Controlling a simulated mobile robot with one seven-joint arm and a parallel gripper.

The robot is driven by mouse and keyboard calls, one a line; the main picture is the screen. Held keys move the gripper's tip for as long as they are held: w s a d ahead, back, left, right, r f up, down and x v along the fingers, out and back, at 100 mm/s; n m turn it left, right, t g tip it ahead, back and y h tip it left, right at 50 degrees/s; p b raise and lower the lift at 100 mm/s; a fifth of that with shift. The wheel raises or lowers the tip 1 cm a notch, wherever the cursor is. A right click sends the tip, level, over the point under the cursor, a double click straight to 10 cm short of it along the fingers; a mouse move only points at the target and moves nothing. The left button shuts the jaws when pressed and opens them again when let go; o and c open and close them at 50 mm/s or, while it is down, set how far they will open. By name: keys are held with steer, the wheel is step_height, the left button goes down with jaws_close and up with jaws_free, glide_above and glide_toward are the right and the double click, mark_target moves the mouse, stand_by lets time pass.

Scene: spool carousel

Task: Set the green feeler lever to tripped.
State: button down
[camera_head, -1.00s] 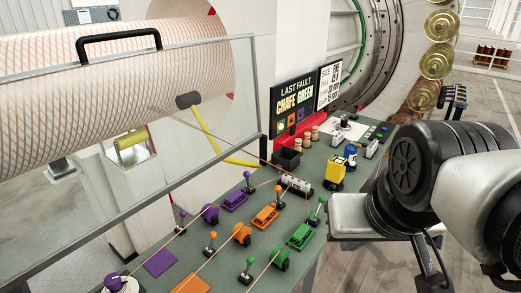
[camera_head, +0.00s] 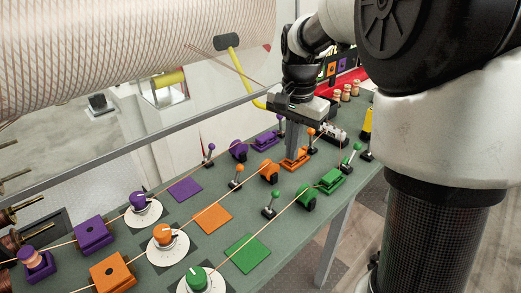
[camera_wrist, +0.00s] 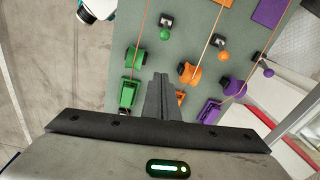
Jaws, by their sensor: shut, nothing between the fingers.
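Two small levers with green balls stand in the green lane in the head view. The nearer lever (camera_head: 271,204) is beside the green wheel (camera_head: 306,198); the farther lever (camera_head: 351,156) is past the green block (camera_head: 329,181). I cannot tell which is the feeler lever. Both tilt slightly to the right in the picture. My gripper (camera_head: 296,155) is shut and empty, pointing down near the orange block (camera_head: 292,164). In the wrist view my fingers (camera_wrist: 159,82) lie between the green and orange blocks, apart from the levers.
Orange levers (camera_head: 236,177) and purple levers (camera_head: 209,155) stand in neighbouring lanes, with threads running along each lane. Purple, orange and green dials (camera_head: 197,280) are at the near end. A grey rail (camera_head: 110,150) borders the far left side of the green bench (camera_head: 195,220).

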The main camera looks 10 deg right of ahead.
mark_target(272, 202)
stand_by(0.3)
steer(key=f, duration=0.6)
steer(key=f+b, duration=0.1)
steer(key=f, duration=0.2)
steer(key=shift+w+d+f, duration=0.1)
steer(key=shift+w+f, duration=0.2)
steer(key=shift+s+a+r, duration=0.15)
steer(key=shift+s+a, duration=0.4)
steer(key=shift+s+a+r, duration=0.15)
steer(key=shift+s+a, duration=0.35)
steer(key=shift+a, duration=0.05)
steer(key=shift+s+a, duration=0.25)
